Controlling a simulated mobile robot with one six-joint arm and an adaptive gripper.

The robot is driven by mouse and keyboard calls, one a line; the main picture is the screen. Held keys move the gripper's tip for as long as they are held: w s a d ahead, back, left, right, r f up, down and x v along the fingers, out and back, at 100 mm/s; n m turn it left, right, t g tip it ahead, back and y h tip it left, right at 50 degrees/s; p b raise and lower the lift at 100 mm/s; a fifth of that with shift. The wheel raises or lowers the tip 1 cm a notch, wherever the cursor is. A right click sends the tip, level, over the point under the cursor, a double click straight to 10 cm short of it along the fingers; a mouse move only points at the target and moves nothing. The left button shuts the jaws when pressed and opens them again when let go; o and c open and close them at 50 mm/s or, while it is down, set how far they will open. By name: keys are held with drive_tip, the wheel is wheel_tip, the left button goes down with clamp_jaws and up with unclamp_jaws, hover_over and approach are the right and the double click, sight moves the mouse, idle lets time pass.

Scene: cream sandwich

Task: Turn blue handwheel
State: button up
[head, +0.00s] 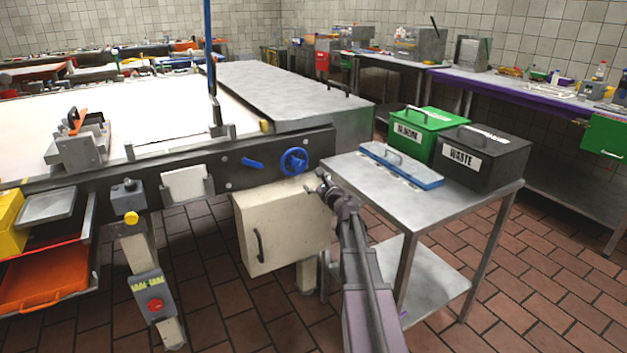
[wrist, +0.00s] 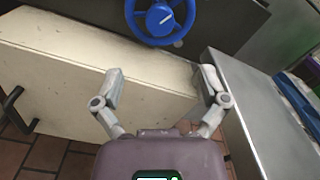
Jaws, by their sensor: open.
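The blue handwheel (head: 293,161) is mounted on the dark side rail of the long machine, near its right end. In the wrist view the handwheel (wrist: 159,18) is at the top centre, cut off by the frame edge, with a white pointer mark on its hub. My gripper (head: 322,184) is just right of and below the wheel in the head view. In the wrist view my gripper (wrist: 160,82) has its two fingers spread wide with nothing between them. It is apart from the wheel, which lies beyond the fingertips.
A cream cabinet (head: 282,226) with a black handle hangs below the wheel. A blue lever (head: 253,163) sits left of it. A metal side table (head: 424,198) stands close on the right, bearing a green bin (head: 428,127), a black waste bin (head: 482,157) and a blue-edged tray (head: 401,166).

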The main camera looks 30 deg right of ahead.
sight(299, 166)
drive_tip(key=n, duration=0.7)
drive_tip(key=s+n, duration=0.1)
drive_tip(key=n, duration=0.7)
drive_tip(key=s+n, duration=0.1)
drive_tip(key=n, duration=0.6)
drive_tip(key=shift+r, duration=0.1)
drive_tip(key=shift+w, duration=0.15)
drive_tip(key=w, duration=1.3)
drive_tip(key=shift+w+a, duration=0.2)
drive_tip(key=shift+w, duration=0.1)
